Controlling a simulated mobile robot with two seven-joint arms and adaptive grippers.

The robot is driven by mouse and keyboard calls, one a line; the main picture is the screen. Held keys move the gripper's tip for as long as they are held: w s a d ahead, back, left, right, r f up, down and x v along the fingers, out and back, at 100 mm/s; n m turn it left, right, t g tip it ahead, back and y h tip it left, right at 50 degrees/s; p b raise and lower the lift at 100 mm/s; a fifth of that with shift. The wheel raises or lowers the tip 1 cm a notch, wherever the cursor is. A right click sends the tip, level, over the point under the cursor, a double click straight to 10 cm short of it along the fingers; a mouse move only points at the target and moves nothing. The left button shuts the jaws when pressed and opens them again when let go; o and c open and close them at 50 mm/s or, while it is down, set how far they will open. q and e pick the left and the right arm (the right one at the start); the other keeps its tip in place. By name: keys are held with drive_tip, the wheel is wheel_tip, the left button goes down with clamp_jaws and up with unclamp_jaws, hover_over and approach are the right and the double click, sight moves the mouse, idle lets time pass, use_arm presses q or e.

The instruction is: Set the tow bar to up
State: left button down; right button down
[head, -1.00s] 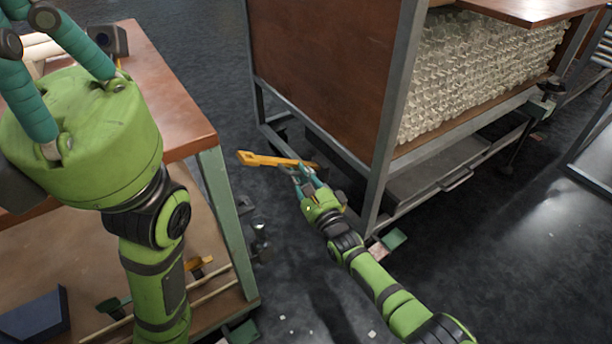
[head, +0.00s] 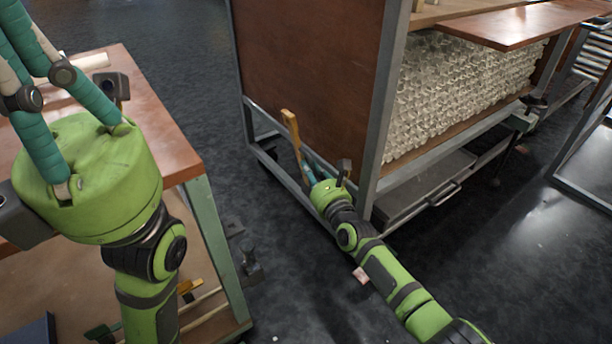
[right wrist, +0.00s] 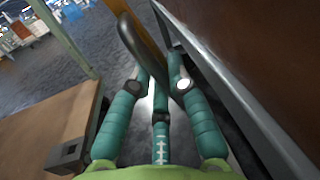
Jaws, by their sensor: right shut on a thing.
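The tow bar (head: 291,128) is a yellow-orange bar at the end of the cart (head: 385,120). It stands steeply raised, close to the cart's brown end panel. My right gripper (head: 306,168) is shut on the tow bar, low beside the cart frame. In the right wrist view a dark curved bar (right wrist: 147,48), seemingly the tow bar, runs between the teal fingers (right wrist: 158,82). The bar's lower end is hidden behind the gripper and fingers. My left gripper (head: 50,90) is large at the left, above the workbench; its fingertips are cut off by the frame.
A workbench (head: 165,120) with a brown top and green legs stands at the left. The cart carries stacked glass tubing (head: 460,90), with a grey tray (head: 430,190) below. Dark floor between bench and cart is mostly clear, with a small dark object (head: 250,262) near the bench leg.

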drive_tip(key=shift+w+d+r+m, duration=0.15)
drive_tip(key=shift+w+r+m, duration=0.05)
drive_tip(key=shift+r+m, duration=0.1)
drive_tip(key=c, duration=1.2)
unclamp_jaws()
drive_tip(key=shift+o, duration=0.2)
drive_tip(key=shift+s+d+f, duration=0.1)
drive_tip(key=shift+s+f, duration=0.2)
drive_tip(key=shift+s, duration=0.05)
drive_tip(key=v, duration=1.1)
drive_tip(key=shift+r, duration=0.25)
drive_tip(key=shift+s+d, duration=0.1)
drive_tip(key=shift+s, duration=0.05)
